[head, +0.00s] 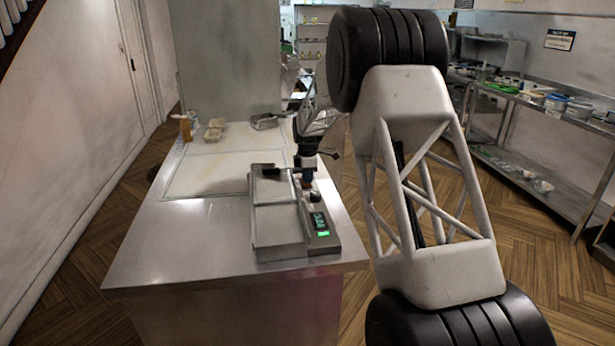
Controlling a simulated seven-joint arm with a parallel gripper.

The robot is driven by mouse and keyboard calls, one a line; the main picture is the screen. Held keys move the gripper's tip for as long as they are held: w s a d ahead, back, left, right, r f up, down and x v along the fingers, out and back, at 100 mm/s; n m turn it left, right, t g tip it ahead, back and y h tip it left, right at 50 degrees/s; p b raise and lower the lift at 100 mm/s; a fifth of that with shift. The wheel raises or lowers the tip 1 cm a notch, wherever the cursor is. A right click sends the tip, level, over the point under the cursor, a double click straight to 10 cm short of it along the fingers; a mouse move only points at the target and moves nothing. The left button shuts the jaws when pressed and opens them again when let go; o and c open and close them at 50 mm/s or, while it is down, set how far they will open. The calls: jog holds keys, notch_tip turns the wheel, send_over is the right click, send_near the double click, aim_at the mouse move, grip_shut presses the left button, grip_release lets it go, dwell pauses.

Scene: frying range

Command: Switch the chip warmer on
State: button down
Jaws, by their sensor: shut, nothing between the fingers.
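The chip warmer (275,222) is a low steel unit on the counter. Its control strip (332,242) runs along its right side, with a small green-lit display (320,221), a bright green patch below it and a dark knob (314,196) farther back. My gripper (308,183) points down over the far end of this strip, just behind the dark knob. It is shut and holds nothing. A small reddish spot shows at its tips. I cannot tell whether the tips touch the panel, and the gripper hides part of the strip there.
The steel counter (190,235) is bare at the front left of the warmer. Small containers (214,130) stand at its far left. A shelf rack (560,120) with dishes lines the right wall. My own arm link covers much of the right side.

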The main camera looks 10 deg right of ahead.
jog(key=shift+f, duration=0.2)
dwell(0.5)
jog(key=shift+w+r, duration=0.35)
jog(key=shift+w, duration=0.3)
notch_tip(320, 180, up, 14)
jog(key=s, duration=0.2)
dwell(0.8)
jog(key=shift+s, duration=0.1)
